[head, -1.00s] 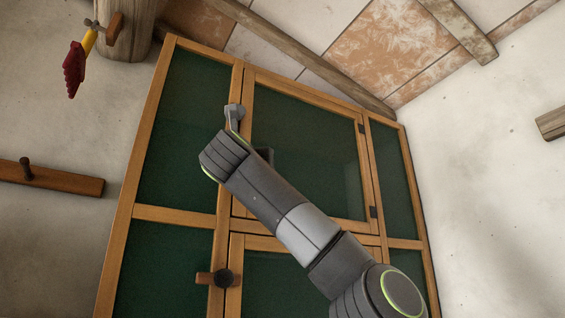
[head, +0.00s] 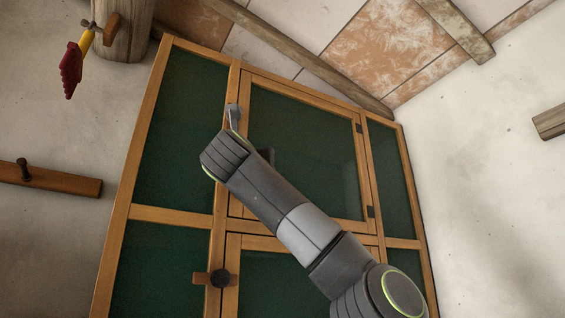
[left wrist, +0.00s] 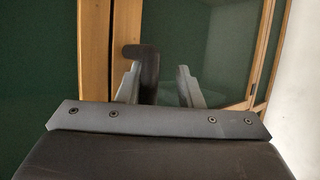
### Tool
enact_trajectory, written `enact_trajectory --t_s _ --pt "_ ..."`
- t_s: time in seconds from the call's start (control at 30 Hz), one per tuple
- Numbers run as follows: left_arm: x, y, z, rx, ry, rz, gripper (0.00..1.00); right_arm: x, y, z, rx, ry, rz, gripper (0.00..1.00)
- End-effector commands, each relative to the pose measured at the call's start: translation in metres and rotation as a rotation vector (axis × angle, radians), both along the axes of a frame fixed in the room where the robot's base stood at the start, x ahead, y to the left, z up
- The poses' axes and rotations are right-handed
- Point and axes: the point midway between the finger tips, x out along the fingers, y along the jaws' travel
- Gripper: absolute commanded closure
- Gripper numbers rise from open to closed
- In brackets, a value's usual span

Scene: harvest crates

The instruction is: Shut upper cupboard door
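The upper cupboard door (head: 303,93) has a wooden frame and dark green glass, with dark hinges on its right side. It looks close to flush with its frame; I cannot tell whether a small gap is left. My left gripper (head: 234,116) is at the door's left stile, partly hidden behind its own arm. In the left wrist view its two fingers (left wrist: 158,88) are apart. A dark hooked handle (left wrist: 147,62) stands between them, nearer the left finger, with space to the right finger. My right gripper is not in view.
Fixed glass panels (head: 180,130) flank the upper door. A wooden peg rail (head: 50,180) and a red-and-yellow tool (head: 73,68) hang at left. A white wall (head: 480,180) stands close on the right.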

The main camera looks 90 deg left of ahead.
Motion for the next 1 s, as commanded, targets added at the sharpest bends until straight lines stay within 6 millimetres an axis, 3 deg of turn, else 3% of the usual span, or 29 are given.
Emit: enact_trajectory --t_s 0.23,0.7,1.0 --pt "-0.004 -0.027 -0.010 0.016 -0.001 0.003 0.64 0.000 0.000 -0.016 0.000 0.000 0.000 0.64" --pt "-0.020 -0.130 -0.053 0.009 0.000 -0.001 0.64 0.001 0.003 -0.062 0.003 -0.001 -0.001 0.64" --pt "-0.026 -0.162 -0.065 0.004 0.001 -0.001 0.64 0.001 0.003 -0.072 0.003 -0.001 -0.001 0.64"
